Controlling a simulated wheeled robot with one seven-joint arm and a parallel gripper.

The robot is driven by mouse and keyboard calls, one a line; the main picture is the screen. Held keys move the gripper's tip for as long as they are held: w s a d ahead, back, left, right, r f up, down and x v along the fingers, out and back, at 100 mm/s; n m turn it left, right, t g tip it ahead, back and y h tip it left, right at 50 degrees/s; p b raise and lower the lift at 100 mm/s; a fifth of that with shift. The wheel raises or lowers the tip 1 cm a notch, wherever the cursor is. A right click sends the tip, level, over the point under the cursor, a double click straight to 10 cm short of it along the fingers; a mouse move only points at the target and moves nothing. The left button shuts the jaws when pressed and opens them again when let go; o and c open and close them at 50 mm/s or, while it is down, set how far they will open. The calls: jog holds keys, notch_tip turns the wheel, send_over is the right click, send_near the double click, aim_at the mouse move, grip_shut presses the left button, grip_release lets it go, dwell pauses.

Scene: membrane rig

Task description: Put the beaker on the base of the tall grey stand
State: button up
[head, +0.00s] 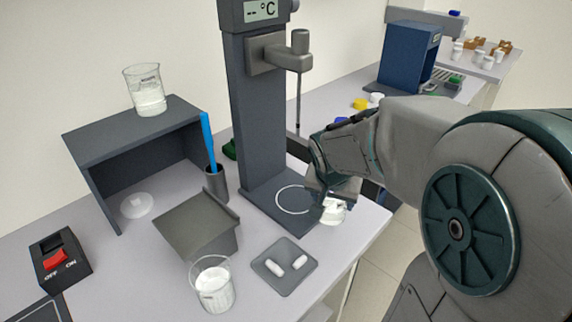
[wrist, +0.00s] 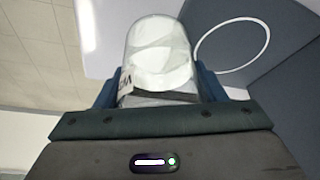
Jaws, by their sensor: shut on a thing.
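My gripper (head: 330,190) is shut on a beaker (wrist: 160,55), clear with white contents. In the head view this beaker (head: 334,212) is mostly hidden by my gripper, at the right edge of the base. The tall grey stand (head: 262,110) has a flat dark base (head: 258,197) with a white ring (head: 290,211) drawn on it. In the wrist view the ring (wrist: 232,45) lies to the right of the held beaker. I cannot tell whether the beaker touches anything below.
Another beaker (head: 213,287) stands at the table front, and a third (head: 147,92) on the grey shelf (head: 130,127). A small tray (head: 284,268) with two white bars lies before the base. The stand's clamp and rod (head: 298,95) hang above the base.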

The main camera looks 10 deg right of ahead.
jog(key=p, duration=0.1)
send_near(299, 191)
jog(key=d+f, duration=0.1)
jog(key=s+d+f, duration=0.1)
jog(key=shift+s+d, duration=0.3)
jog(key=w, duration=0.1)
jog(key=w+a, duration=0.2)
jog(key=shift+f+p, duration=0.3)
jog(key=shift+p, duration=0.05)
jog(key=shift+s+d+f, duration=0.15)
jog(key=shift+f, duration=0.35)
jog(key=shift+f, duration=0.2)
jog(key=o, duration=1.1)
jog(key=shift+o, duration=0.2)
jog(key=shift+r, duration=0.1)
